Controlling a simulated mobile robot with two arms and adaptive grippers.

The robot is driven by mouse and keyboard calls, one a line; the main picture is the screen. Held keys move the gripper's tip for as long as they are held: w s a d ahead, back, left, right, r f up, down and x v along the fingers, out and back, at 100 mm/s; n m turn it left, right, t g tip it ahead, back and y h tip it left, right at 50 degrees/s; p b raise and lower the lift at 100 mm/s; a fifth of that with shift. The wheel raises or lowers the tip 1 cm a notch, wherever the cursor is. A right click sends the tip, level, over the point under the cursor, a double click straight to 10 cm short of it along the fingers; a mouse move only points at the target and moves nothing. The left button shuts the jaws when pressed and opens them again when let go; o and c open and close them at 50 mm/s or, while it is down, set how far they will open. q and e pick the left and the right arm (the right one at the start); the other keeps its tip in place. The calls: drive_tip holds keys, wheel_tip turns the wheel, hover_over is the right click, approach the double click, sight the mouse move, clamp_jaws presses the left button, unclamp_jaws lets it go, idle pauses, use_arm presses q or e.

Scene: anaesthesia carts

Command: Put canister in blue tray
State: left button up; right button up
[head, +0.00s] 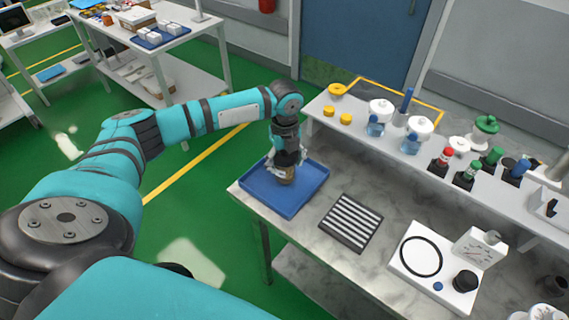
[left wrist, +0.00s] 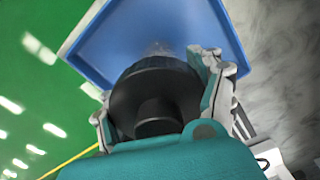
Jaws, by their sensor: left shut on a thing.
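The blue tray (head: 262,194) lies on the near left end of the marble-topped bench. My left gripper (head: 288,164) points down over the tray and is shut on the canister (head: 287,177), whose brownish lower part shows below the fingers. The canister is within the tray's outline; I cannot tell whether it touches the tray floor. In the left wrist view the canister's dark round top (left wrist: 155,92) sits between the two fingers (left wrist: 160,97), with the blue tray (left wrist: 185,22) behind it. My right gripper is not in view.
A striped black mat (head: 351,222) lies right of the tray, and a white device with a dial (head: 435,268) stands farther right. A raised shelf (head: 365,140) behind holds jars, bottles and yellow rings. Another white table (head: 165,38) stands at the upper left.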

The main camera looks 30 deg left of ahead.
use_arm(q)
drive_tip(key=shift+f, duration=0.9)
drive_tip(key=shift+f, duration=0.15)
drive_tip(key=o, duration=1.5)
wheel_tip(320, 180, up, 12)
drive_tip(key=shift+r+b, duration=0.15)
drive_tip(key=shift+b, duration=0.95)
